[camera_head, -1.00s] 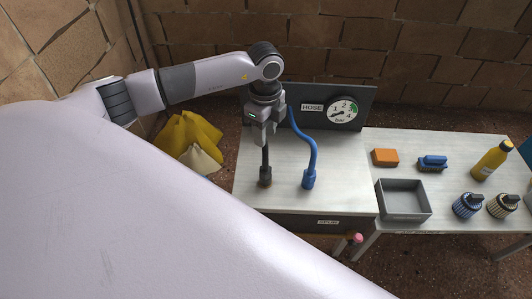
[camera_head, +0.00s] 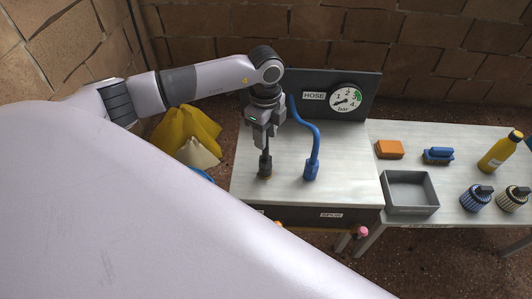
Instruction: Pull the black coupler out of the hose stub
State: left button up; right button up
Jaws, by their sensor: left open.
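The black coupler (camera_head: 264,164) stands upright near the left front of the pale table, with a thin dark stem rising from it. A brownish ring shows at its foot; I cannot make out the hose stub clearly. My left gripper (camera_head: 265,143) points down from above, open, with its fingers around or beside the stem, just above the coupler's thick body. I cannot tell whether they touch it. My right gripper is not in view.
A blue hose (camera_head: 316,135) ends in a blue coupler (camera_head: 311,170) close to the right. A dark panel with a gauge (camera_head: 345,98) stands behind.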

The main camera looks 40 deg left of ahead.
aim_at(266, 160)
pick_arm(q)
jog(key=shift+f, duration=0.15)
jog(key=shift+f+b, duration=1.1)
jog(key=shift+f, duration=0.8)
grip_shut()
